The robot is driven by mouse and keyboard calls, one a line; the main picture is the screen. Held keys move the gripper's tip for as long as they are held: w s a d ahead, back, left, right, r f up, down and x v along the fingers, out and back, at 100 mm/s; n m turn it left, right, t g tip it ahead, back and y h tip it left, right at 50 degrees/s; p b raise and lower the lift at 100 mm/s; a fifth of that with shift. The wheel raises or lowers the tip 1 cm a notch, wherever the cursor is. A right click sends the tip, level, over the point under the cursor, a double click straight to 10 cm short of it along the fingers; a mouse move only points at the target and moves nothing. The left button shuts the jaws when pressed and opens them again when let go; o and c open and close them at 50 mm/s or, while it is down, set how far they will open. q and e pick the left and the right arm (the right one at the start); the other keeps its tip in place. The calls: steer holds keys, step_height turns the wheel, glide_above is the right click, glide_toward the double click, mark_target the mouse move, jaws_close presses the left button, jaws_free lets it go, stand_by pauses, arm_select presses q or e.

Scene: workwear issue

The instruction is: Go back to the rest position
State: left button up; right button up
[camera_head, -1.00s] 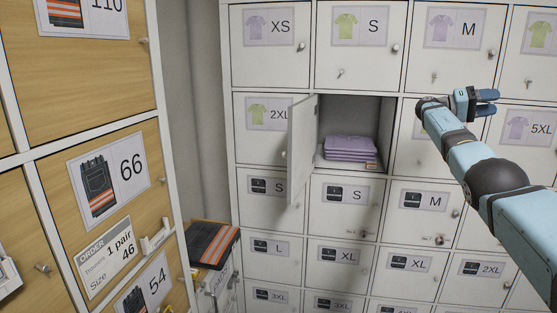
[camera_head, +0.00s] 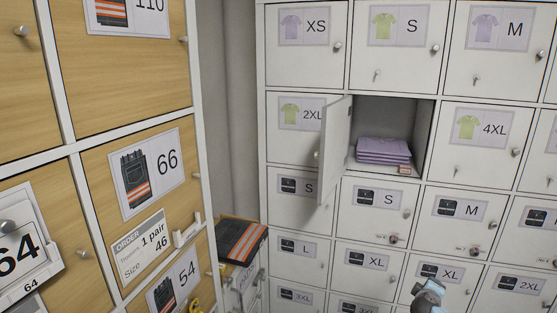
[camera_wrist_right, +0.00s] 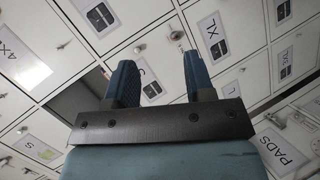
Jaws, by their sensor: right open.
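My right gripper (camera_wrist_right: 159,78) shows in the right wrist view with its two blue fingers apart and nothing between them. It is in front of the white locker wall, whose labelled doors show beyond the fingers. In the head view only a small part of my right arm (camera_head: 430,292) shows at the bottom right, in front of the lower lockers. My left gripper is in neither view.
A locker door (camera_head: 335,150) stands open beside a compartment with folded purple shirts (camera_head: 383,151). Dark trousers with orange stripes (camera_head: 240,241) lie on a box at the corner. A wooden-fronted cabinet (camera_head: 95,88) stands close on the left.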

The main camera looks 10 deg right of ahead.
steer(key=s+a+f+n+y, duration=0.1)
steer(key=s+a+f+y, duration=0.35)
steer(key=s+a, duration=0.35)
steer(key=s+a+f+n+y, duration=0.2)
steer(key=s+a+f+y, duration=0.3)
steer(key=s+a, duration=0.4)
steer(key=s+a+r+y, duration=0.1)
steer(key=s+a+y, duration=0.3)
steer(key=s+a, duration=1)
steer(key=a+m+t, duration=0.2)
steer(key=a+m, duration=0.3)
steer(key=a, duration=0.7)
arm_select(q)
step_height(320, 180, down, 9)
steer(key=b, duration=1.1)
arm_select(e)
step_height(320, 180, down, 8)
steer(key=m, duration=0.1)
arm_select(q)
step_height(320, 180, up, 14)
steer(key=p, duration=1.6)
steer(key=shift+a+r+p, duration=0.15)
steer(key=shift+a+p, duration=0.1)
steer(key=shift+p, duration=0.15)
arm_select(e)
step_height(320, 180, up, 14)
steer(key=shift+d+r+n, duration=0.25)
steer(key=shift+d+n, duration=0.05)
steer(key=shift+d, duration=0.1)
